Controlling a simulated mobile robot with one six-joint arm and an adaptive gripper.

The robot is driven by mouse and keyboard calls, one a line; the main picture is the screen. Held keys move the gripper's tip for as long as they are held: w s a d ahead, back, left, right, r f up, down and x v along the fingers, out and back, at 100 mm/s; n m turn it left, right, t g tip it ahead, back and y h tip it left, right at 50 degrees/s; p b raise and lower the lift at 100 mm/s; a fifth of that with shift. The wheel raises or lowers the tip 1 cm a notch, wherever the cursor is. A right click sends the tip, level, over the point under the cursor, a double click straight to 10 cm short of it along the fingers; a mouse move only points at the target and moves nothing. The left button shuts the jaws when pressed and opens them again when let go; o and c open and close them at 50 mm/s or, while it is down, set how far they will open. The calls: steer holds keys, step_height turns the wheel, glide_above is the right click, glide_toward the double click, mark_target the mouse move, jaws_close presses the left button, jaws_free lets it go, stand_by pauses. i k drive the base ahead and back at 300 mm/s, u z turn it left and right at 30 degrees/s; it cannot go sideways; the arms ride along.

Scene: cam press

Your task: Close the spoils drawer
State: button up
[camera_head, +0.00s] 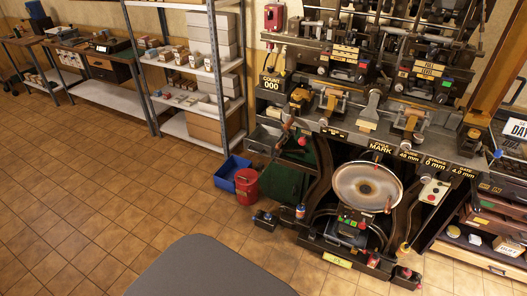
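The cam press (360,130) stands at the right of the head view, dark metal with yellow-lettered plates and a large round disc (367,187) at its front. No label for the spoils drawer can be read, so I cannot tell for sure which part it is. A grey drawer-like box (264,138) juts from the press's left side, below the counter plate reading 000. A dark box-like part (347,232) sits low beneath the disc. Wooden drawers or trays (484,240) stand at the far right. My gripper is not in view.
A blue bin (228,172) and a red bucket (246,186) stand on the floor left of the press. Metal shelving (190,128) and workbenches (110,95) line the back. The tiled floor at left is clear. A grey rounded surface at the bottom seems to be mine.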

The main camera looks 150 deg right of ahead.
mark_target(262, 141)
steer(key=z, duration=0.5)
steer(key=i, duration=0.1)
steer(key=z, duration=4.25)
steer(key=i, duration=0.2)
steer(key=z, duration=0.45)
